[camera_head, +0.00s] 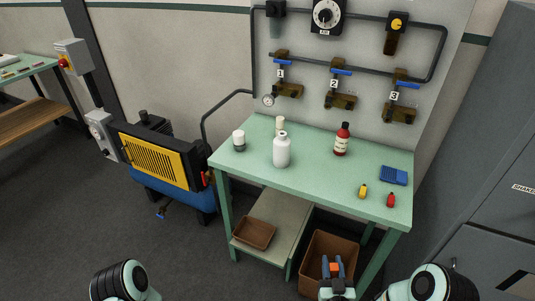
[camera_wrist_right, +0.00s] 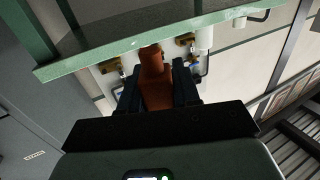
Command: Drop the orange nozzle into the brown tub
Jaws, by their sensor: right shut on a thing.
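The orange nozzle (camera_head: 335,267) is between the fingers of my right gripper (camera_head: 333,271), which is shut on it. In the right wrist view the nozzle (camera_wrist_right: 155,85) stands out beyond the dark fingers of the right gripper (camera_wrist_right: 158,88). The brown tub (camera_head: 317,246) stands on the floor below the right part of the green table. In the head view the gripper and nozzle overlap the tub's lower right part, and hide some of it. I cannot tell their height above it. Of my left arm only a rounded link shows; its gripper is out of view.
The green table (camera_head: 310,182) holds several bottles, a blue tray (camera_head: 394,176) and small yellow and red items. Its edge and legs are close to the tub. A shallow brown tray (camera_head: 254,233) lies on the lower shelf. A yellow-fronted machine (camera_head: 155,160) stands left.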

